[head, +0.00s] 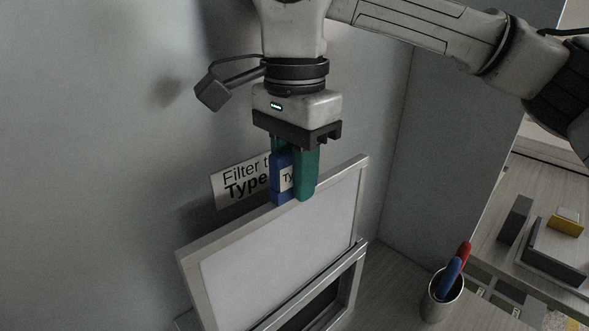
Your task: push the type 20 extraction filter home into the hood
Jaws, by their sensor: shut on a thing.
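The filter (280,245) is a flat white panel in a light grey frame, standing upright at an angle in the picture. At its top edge is a blue tab (279,190) with a white label starting "Ty"; the rest of the label is hidden. My gripper (291,190), with green fingers, points down and is shut on this blue tab. The hood (358,270) seems to be the grey-framed housing with a dark opening at the panel's lower edge. The panel overlaps it in the picture; I cannot tell how deep it sits.
A white sign (232,186) reading "Filter t… Type…" is on the grey wall behind, partly covered by my gripper and the tab. A cup (441,300) with a red and a blue pen stands at right. Dark blocks and a yellow item (566,224) lie further right.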

